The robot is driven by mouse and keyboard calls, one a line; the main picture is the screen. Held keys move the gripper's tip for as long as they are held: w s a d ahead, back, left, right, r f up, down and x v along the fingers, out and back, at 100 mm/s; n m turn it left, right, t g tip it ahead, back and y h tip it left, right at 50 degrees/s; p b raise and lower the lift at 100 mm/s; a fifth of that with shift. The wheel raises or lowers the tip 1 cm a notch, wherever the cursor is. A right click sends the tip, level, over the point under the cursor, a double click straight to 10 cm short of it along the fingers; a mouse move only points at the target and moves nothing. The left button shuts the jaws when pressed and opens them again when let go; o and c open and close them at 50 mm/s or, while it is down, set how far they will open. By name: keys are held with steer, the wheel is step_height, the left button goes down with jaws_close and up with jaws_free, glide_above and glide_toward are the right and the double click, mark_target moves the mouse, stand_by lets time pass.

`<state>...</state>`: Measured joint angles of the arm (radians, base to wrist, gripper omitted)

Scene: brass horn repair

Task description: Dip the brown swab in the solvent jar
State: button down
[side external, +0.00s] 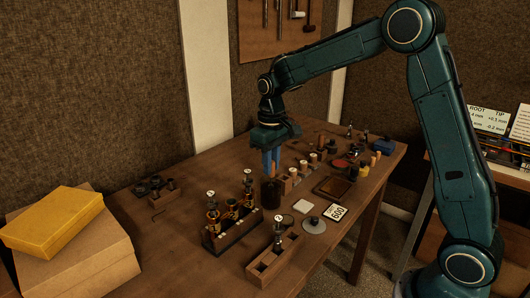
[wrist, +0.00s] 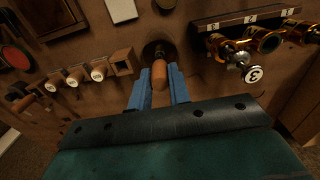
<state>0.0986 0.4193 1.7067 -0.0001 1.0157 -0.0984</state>
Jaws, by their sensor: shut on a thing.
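My gripper (side external: 271,162) points down over the dark solvent jar (side external: 271,192), with its blue fingertips near the jar's rim. In the wrist view, my gripper (wrist: 159,88) is shut on the brown swab (wrist: 159,78), whose rounded handle shows between the blue fingers. The solvent jar (wrist: 153,46) is a dark round opening just beyond the fingertips in that view. The swab's lower end is hidden, so I cannot tell how deep it reaches into the jar.
Several pale-topped pegs in wooden blocks (wrist: 98,72) stand beside the jar. A rack with brass valves (side external: 229,225) and a wooden tray (side external: 267,265) stand nearer the front. Yellow box (side external: 50,222) is far left.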

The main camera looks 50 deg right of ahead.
steer(key=shift+f, duration=0.2)
stand_by(0.8)
steer(key=shift+r, duration=0.1)
stand_by(0.9)
steer(key=shift+r, duration=1.4)
steer(key=shift+r, duration=0.15)
stand_by(0.5)
step_height(320, 180, up, 11)
stand_by(2.2)
stand_by(0.3)
steer(key=w+d+f, duration=0.2)
steer(key=w+f, duration=0.7)
steer(key=f, duration=0.3)
steer(key=shift+w+d, duration=0.25)
steer(key=shift+w, duration=0.15)
